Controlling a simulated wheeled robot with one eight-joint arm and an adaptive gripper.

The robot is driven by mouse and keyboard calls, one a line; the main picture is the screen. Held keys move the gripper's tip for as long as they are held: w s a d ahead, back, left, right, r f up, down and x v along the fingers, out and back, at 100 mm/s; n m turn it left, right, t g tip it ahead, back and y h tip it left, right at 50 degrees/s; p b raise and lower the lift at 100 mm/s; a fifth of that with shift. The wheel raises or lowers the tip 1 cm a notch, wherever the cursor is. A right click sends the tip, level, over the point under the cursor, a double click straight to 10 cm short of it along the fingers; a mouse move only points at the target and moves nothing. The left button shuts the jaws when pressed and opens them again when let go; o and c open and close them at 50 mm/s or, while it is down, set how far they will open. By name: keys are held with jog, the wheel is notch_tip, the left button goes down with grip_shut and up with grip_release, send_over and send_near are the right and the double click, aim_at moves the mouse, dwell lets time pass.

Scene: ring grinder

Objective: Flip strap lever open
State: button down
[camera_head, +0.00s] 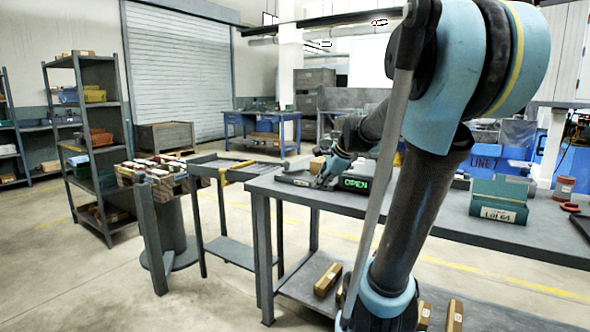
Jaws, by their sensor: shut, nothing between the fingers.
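My gripper (325,178) is small and far off in the head view. It points down over the left part of the grey workbench and appears shut, with nothing seen in it. Its tips are close to a low dark device (297,179) on the bench, but I cannot tell whether they touch it.
The grey workbench (430,213) bears a green box labelled "LOT 64" (499,214), a red can (563,190) and a red ring (570,207) at right. Brown blocks (327,279) lie on its lower shelf. A narrow side table (205,170) stands left of the bench.

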jog(key=w+r+m+t, duration=0.1)
jog(key=w+r+m, duration=0.2)
jog(key=w+m, duration=0.2)
jog(key=w+a+r+m+t+y, duration=0.1)
jog(key=w+r+m, duration=0.2)
jog(key=w, duration=0.7)
jog(key=shift+w+m+y, duration=0.3)
jog(key=shift+w+m, duration=0.1)
jog(key=shift+m, duration=0.6)
send_near(289, 172)
jog(key=f, duration=0.1)
jog(key=s+f, duration=0.1)
jog(key=shift+d+f, duration=0.35)
jog(key=shift+f, duration=0.05)
jog(key=shift+w+a+f, duration=0.1)
jog(key=shift+w+a, duration=0.95)
jog(key=shift+w, duration=0.1)
jog(key=shift+w+a, duration=0.4)
jog(key=shift+w, duration=0.1)
